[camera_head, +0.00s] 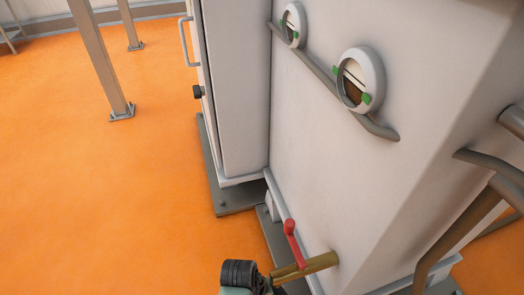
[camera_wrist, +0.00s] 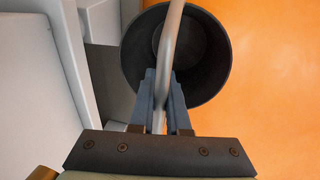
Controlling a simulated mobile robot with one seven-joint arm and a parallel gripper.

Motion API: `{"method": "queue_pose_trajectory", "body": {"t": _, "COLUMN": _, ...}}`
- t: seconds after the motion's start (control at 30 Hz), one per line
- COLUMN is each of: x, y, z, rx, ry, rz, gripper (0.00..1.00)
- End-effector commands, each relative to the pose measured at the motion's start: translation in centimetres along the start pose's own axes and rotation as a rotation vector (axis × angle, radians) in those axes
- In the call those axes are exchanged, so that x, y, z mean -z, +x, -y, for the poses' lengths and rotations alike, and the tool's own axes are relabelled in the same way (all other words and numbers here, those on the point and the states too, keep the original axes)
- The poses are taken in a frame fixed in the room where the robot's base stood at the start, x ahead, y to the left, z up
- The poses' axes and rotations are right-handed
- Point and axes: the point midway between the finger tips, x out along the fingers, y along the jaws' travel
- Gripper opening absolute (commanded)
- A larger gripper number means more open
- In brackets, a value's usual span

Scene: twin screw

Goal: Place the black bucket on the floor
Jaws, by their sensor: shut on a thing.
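The black bucket (camera_wrist: 212,72) is in the upper middle of the wrist view, with its open top facing the camera. Its inside looks empty. A pale grey curved handle (camera_wrist: 172,35) crosses over the opening. My gripper (camera_wrist: 160,88) is shut on this handle, one blue-grey finger on each side, and the bucket hangs beyond the fingertips. I cannot tell whether its bottom touches the floor. The orange floor (camera_wrist: 280,70) shows to the right of the bucket. In the head view the bucket and fingers are out of sight, while the floor (camera_head: 90,190) fills the left.
The large white machine (camera_head: 320,150) stands on the right, on dark base plates (camera_head: 235,197). A brass pipe (camera_head: 318,263) with a red valve lever (camera_head: 291,238) sticks out low. Grey bent rails (camera_head: 470,215) are at the right edge. Floor at the left is clear around a post (camera_head: 103,65).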

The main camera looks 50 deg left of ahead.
Motion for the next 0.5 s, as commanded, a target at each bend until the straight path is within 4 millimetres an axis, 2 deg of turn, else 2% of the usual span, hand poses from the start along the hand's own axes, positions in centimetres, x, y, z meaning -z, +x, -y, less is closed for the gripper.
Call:
{"method": "queue_pose_trajectory", "body": {"t": 0.3, "x": 0.07, "y": 0.61, "z": 0.14, "rx": -0.001, "ry": 0.000, "rz": -0.001, "gripper": 0.00}}
{"method": "queue_pose_trajectory", "body": {"t": 0.33, "x": 0.02, "y": 0.68, "z": 0.17, "rx": 0.000, "ry": 0.000, "rz": 0.000, "gripper": 0.16}}
{"method": "queue_pose_trajectory", "body": {"t": 0.5, "x": 0.01, "y": 0.62, "z": 0.17, "rx": 0.000, "ry": 0.000, "rz": 0.000, "gripper": 0.44}}
